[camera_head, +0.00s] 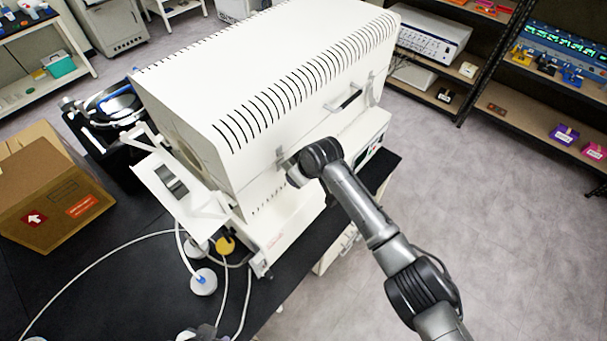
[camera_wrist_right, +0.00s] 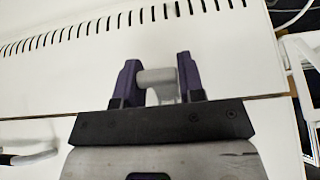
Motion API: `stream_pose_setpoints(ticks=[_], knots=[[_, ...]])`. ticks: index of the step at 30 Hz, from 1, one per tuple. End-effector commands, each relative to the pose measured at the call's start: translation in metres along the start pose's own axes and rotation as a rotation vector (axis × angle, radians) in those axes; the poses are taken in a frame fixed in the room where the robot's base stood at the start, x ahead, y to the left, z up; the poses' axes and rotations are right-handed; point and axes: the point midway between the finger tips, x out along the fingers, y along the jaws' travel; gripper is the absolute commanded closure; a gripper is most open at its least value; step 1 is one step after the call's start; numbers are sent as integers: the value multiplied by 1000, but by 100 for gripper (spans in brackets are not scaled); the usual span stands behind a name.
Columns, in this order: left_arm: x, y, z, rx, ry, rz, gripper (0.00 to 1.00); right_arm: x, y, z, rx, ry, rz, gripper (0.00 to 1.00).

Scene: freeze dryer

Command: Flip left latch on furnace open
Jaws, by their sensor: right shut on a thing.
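The white furnace (camera_head: 255,95) with slotted vents stands on a black bench. My right gripper (camera_head: 291,168) is at the furnace's front face, at the left latch (camera_head: 280,153), most of which it hides in the head view. In the right wrist view, the two dark purple fingers of my right gripper (camera_wrist_right: 158,75) stand on either side of the latch's light grey rounded knob (camera_wrist_right: 155,77) and are shut on it, close to the seam of the furnace shell.
A metal handle (camera_head: 344,101) sits on the furnace front, right of my gripper. A cardboard box (camera_head: 45,190) stands at the left of the black bench (camera_head: 120,270). White hoses run across the bench. Open floor lies to the right, before the shelves (camera_head: 535,115).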

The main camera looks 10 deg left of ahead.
Motion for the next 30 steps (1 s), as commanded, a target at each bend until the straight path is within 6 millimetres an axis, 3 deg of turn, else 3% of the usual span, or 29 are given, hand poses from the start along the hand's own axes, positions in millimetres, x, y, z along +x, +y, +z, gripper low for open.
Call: stream_pose_setpoints(ticks=[8, 9, 14, 23, 30], knots=[[0, -2, 1, 6, -2, -4, 57, 0, 0, 0, -1, -2, 1, 100], [0, -2, 1, 7, -3, -5, 57, 0, 0, 0, -1, -2, 1, 61], [0, -3, 1, 11, -3, -9, 57, 0, 0, 0, -1, -1, 0, 47], [1, -3, 2, 11, -4, -9, 57, -3, 0, 0, 0, 1, 0, 47], [5, -1, 3, 5, -2, -3, 57, -32, 0, 0, -2, 4, 2, 47]])
